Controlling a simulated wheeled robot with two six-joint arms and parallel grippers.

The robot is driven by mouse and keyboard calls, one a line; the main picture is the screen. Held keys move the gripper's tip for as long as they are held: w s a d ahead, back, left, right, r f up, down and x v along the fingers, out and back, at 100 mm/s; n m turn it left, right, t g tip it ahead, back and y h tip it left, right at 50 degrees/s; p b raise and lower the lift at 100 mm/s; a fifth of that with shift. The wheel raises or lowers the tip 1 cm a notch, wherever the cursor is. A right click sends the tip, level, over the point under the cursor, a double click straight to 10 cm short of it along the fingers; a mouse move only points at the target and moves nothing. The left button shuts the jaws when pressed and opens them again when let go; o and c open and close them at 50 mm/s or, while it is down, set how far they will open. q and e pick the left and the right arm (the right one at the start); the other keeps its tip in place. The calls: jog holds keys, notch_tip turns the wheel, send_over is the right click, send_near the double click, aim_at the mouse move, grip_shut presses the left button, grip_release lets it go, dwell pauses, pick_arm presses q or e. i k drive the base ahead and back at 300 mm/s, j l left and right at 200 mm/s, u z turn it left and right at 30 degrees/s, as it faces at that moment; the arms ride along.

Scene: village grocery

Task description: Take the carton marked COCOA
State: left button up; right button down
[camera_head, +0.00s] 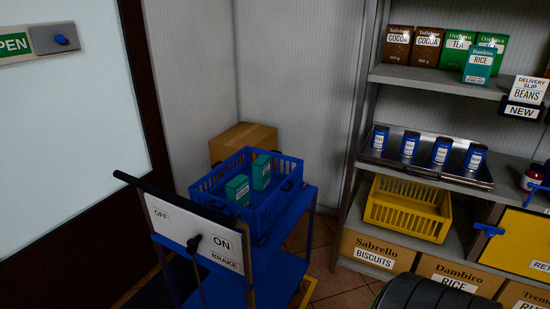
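Two brown cartons marked COCOA stand side by side at the left end of the upper shelf board. The left carton (397,55) is nearest the shelf's side post, and the right carton (427,57) stands just beside it. Their fronts face me and their labels are readable. To their right are a green carton marked TEA (457,51), another green carton (497,44) partly hidden, and a teal carton marked RICE (478,76) in front. Neither of my grippers shows in this view.
A tray (373,157) with several blue cans is on the middle shelf. A yellow crate (407,222) sits below, above several brown boxes. A blue cart (268,262) carrying a blue crate (257,217) with two green cartons stands left of the shelf. A cardboard box (253,137) is behind it.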

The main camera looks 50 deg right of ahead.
aim_at(237, 190)
jog(key=k+l+z, duration=0.2)
jog(key=l, duration=0.5)
jog(key=k+l+z, duration=0.2)
jog(key=l, duration=0.55)
jog(key=l+z, duration=0.15)
jog(key=l, duration=0.55)
